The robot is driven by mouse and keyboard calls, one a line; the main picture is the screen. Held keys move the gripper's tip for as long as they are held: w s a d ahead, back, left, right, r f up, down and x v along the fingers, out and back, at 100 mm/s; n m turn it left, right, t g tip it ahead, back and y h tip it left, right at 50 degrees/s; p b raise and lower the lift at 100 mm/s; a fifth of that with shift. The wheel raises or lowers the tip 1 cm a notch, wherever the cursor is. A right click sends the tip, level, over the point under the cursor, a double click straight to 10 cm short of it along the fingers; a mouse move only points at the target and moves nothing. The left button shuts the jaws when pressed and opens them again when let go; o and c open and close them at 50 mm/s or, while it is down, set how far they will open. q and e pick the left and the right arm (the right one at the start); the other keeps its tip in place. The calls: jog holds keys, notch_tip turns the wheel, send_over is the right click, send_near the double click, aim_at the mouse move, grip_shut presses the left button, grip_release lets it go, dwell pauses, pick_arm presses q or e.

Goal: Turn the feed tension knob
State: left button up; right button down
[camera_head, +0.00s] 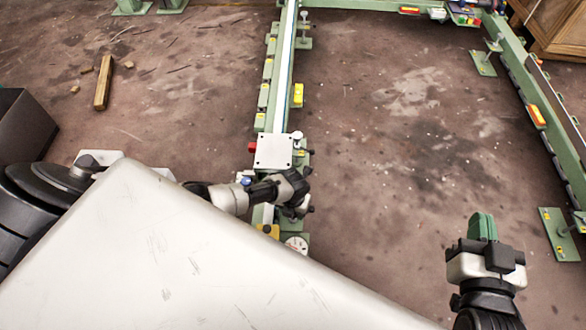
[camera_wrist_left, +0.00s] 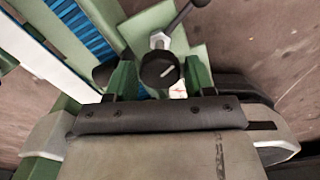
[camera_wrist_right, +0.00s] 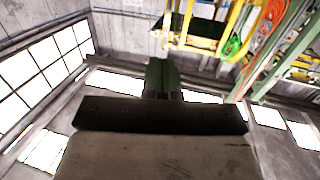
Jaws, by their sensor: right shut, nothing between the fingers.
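My right gripper (camera_head: 482,226) is shut and empty, raised over the floor at the lower right.
A black-handled lever (camera_wrist_left: 178,22) stands just beyond the knob. The green rail machine (camera_head: 284,70) runs away from me, with a grey plate (camera_head: 273,151) and a red knob (camera_head: 252,147) near my left gripper. A wooden block (camera_head: 103,83) lies on the floor. The middle floor is clear.

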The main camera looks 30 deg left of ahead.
pick_arm(q)
jog(key=shift+o, duration=1.3)
jog(key=shift+r, duration=0.25)
notch_tip(320, 180, up, 4)
jog(key=p, duration=0.3)
jog(key=shift+r, duration=0.25)
jog(key=shift+r+p, duration=1.25)
jog(key=shift+r, duration=1.65)
pick_arm(e)
jog(key=s+d+f+g+h, duration=0.3)
jog(key=s+d+f+g, duration=0.2)
jog(key=s+f+g, duration=0.4)
jog(key=shift+s+d+m+g+h, duration=0.2)
jog(key=shift+s+m+g+h, duration=0.1)
jog(key=shift+s+g, duration=1.75)
jog(key=shift+w+f, duration=0.1)
jog(key=shift+w, duration=0.05)
